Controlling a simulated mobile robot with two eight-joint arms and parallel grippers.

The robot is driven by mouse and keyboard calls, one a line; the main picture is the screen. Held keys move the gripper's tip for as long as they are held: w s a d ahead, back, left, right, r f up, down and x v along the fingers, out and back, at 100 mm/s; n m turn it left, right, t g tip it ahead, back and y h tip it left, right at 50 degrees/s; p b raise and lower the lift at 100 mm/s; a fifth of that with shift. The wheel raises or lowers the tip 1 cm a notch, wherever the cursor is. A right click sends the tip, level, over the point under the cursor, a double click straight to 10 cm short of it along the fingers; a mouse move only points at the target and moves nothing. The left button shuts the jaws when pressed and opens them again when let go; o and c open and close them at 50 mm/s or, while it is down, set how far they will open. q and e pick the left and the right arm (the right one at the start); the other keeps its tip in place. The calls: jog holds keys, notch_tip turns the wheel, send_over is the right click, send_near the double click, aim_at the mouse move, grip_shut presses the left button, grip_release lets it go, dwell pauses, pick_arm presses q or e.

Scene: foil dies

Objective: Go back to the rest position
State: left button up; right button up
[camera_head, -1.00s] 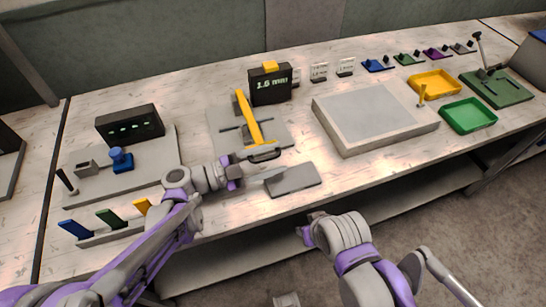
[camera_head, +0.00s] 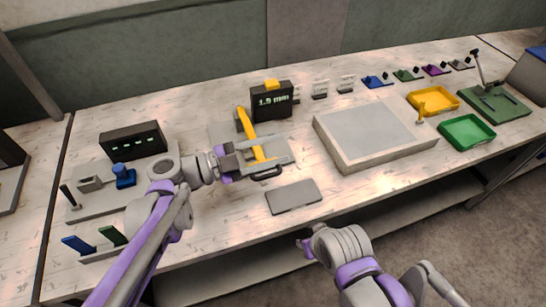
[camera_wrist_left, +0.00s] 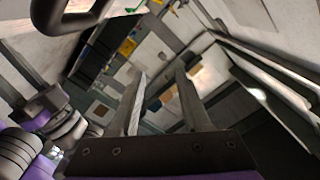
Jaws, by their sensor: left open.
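My left gripper (camera_head: 262,158) reaches in from the left, in front of the grey base plate (camera_head: 221,134) with the yellow lever (camera_head: 245,122). Its two fingers stand apart, with nothing held between them, in the left wrist view (camera_wrist_left: 160,80). A dark loop-shaped handle (camera_head: 266,173) shows beside the fingers; I cannot tell what it is fixed to. A flat grey plate (camera_head: 293,197) lies on the bench nearer me, apart from the gripper. My right arm is folded low in front of the bench edge; its fingers cannot be made out.
A black display (camera_head: 271,102) reads about 1.5 mm. A large grey block (camera_head: 375,135), a yellow tray (camera_head: 447,101) and a green tray (camera_head: 467,133) stand to the right. A dark box (camera_head: 133,140) and blue and green upright chips (camera_head: 78,244) are at left.

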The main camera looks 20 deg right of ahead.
pick_arm(q)
jog(key=shift+r, duration=0.2)
jog(key=shift+s+f, duration=0.1)
